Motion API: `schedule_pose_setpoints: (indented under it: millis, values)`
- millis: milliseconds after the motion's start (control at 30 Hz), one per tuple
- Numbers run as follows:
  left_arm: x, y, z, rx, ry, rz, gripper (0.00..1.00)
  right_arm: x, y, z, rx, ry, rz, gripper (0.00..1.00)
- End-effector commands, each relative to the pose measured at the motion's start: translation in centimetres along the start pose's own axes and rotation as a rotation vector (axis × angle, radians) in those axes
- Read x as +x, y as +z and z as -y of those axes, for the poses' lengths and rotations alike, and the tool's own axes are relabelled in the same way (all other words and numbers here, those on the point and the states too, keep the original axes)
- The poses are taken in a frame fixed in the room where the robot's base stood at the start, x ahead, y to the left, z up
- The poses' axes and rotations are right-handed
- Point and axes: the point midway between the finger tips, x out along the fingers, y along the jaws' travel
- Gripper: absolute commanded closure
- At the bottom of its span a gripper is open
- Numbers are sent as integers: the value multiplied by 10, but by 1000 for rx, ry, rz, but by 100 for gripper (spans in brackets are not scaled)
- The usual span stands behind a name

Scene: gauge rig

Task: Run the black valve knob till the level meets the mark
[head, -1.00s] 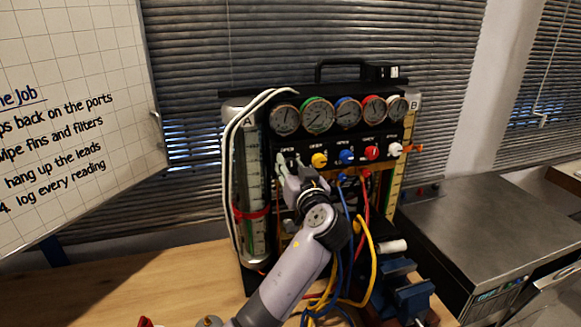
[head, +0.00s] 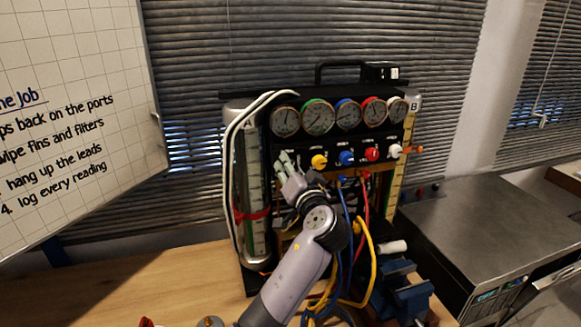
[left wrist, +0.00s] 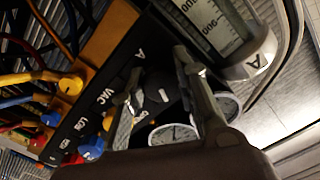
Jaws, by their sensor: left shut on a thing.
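My left gripper (head: 283,160) reaches the left end of the rig's knob row. In the left wrist view its fingers (left wrist: 158,85) stand on either side of the black valve knob (left wrist: 160,100), which has a white pointer mark, and are shut on it. In the head view the fingers mostly hide this knob. The clear scaled cylinder A (head: 252,185) stands at the rig's left side, with a red band (head: 254,214) around it. Its scale also shows in the left wrist view (left wrist: 213,25). I cannot read the liquid level for sure. My right gripper is not in view.
Yellow (head: 319,161), blue (head: 346,157), red (head: 372,153) and white (head: 395,150) knobs sit to the right, below several gauges (head: 317,117). Coloured hoses (head: 361,250) hang beside my arm. A blue vise (head: 403,288) stands at the lower right. The bench's left part (head: 130,285) is mostly clear.

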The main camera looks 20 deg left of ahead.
Motion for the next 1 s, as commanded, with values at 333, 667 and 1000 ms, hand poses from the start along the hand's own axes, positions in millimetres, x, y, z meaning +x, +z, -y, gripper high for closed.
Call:
schedule_pose_setpoints:
  millis: [333,667,1000]
  values:
    - [0,-3,2,332,1,-2,100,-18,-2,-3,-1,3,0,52]
    - [0,-4,3,645,0,-2,100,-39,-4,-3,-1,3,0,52]
    - [0,-4,3,935,0,-3,100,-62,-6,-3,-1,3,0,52]
